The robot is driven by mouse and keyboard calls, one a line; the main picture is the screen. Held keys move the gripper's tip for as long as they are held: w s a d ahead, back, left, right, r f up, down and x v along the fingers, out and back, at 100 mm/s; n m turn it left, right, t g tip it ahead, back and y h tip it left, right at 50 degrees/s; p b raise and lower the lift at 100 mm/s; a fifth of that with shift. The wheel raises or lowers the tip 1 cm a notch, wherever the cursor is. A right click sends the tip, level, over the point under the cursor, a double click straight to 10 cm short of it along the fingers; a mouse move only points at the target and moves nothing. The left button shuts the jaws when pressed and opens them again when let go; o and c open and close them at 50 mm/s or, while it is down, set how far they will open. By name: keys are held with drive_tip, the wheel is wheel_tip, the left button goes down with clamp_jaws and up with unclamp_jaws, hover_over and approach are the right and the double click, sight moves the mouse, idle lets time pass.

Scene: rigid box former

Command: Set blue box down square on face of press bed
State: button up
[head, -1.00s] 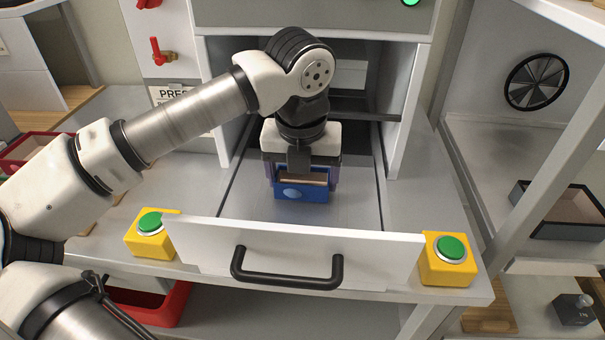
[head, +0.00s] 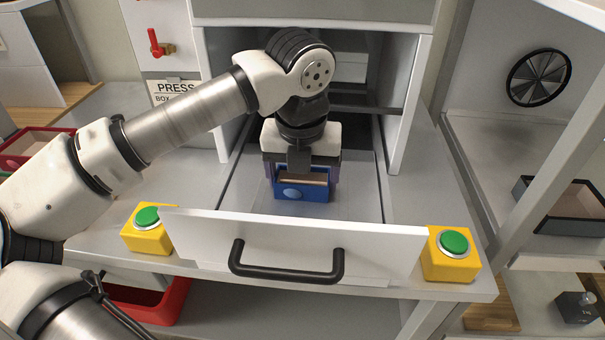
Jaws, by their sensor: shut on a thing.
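The blue box (head: 303,194) is open-topped, with a light brown inside and a pale blue oval on its front. It is under my gripper (head: 302,172), which is shut on it from above, with a finger at each side. The box looks level and roughly square to the bed. The press bed (head: 350,205) is a grey metal plate between two dark lines, under and around the box. I cannot tell whether the box's underside touches the bed. My gripper's palm hides the back of the box.
A white guard panel (head: 300,241) with a black handle (head: 288,273) stands in front of the bed. Yellow blocks with green buttons flank it, left (head: 148,230) and right (head: 451,254). White press walls (head: 409,105) rise at both sides. A red tray (head: 35,147) lies far left.

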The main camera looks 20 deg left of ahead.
sight(301, 198)
drive_tip(key=o, duration=0.9)
drive_tip(key=r+p, duration=0.2)
drive_tip(key=r, duration=0.2)
drive_tip(key=s+r+p, duration=0.1)
drive_tip(key=r+p, duration=0.2)
drive_tip(key=r, duration=0.2)
drive_tip(key=s+r+p, duration=0.1)
drive_tip(key=r+p, duration=0.1)
drive_tip(key=r, duration=0.2)
drive_tip(key=shift+d+r+p, duration=0.3)
drive_tip(key=shift+p, duration=0.1)
